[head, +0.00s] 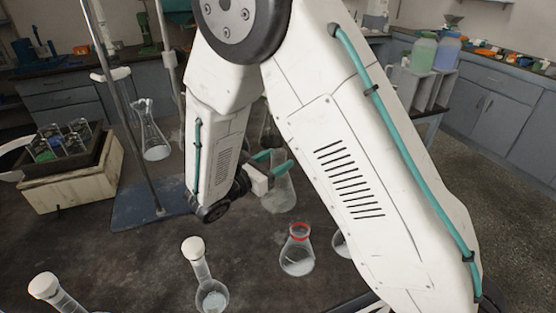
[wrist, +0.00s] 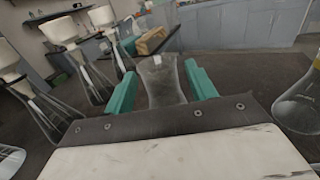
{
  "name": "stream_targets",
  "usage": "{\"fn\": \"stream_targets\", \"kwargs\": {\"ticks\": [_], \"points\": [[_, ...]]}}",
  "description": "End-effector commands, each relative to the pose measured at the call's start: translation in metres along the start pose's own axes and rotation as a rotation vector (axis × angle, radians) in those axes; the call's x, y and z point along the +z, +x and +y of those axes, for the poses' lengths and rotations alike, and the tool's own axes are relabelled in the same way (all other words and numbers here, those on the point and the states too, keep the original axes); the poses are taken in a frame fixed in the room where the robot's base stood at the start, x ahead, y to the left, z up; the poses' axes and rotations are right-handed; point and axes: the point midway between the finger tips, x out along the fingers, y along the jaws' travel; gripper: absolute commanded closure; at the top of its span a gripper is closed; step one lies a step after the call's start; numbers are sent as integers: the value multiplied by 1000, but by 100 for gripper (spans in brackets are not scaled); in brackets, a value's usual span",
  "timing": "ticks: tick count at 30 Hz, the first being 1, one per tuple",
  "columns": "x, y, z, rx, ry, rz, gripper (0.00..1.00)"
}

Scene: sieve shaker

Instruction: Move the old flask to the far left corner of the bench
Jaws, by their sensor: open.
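A clear, slightly cloudy conical flask (head: 281,195) stands on the dark bench (head: 160,255), partly behind my arm in the head view. No label shows, so I cannot tell for certain that it is the old flask. My gripper (head: 272,162) has teal fingers at the flask's upper part. In the wrist view, the flask (wrist: 162,82) stands upright between the spread fingers of my gripper (wrist: 161,85), with a visible gap on the right side. The bench's far left part is partly covered by a wooden box (head: 75,190).
A red-ringed flask (head: 297,255) stands close in front, with a white-stoppered flask (head: 208,285) to its left. A stand with a blue base (head: 135,208) and a flask (head: 152,140) lie between my gripper and the box. Bare bench shows at front left.

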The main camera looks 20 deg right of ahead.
Motion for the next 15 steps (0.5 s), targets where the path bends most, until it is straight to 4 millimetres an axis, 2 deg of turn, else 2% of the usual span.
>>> {"fn": "stream_targets", "kwargs": {"ticks": [9, 15], "points": [[0, -69, 1, 5, 0, 0, 44], [0, -99, 0, 3, 0, 1, 44]]}}
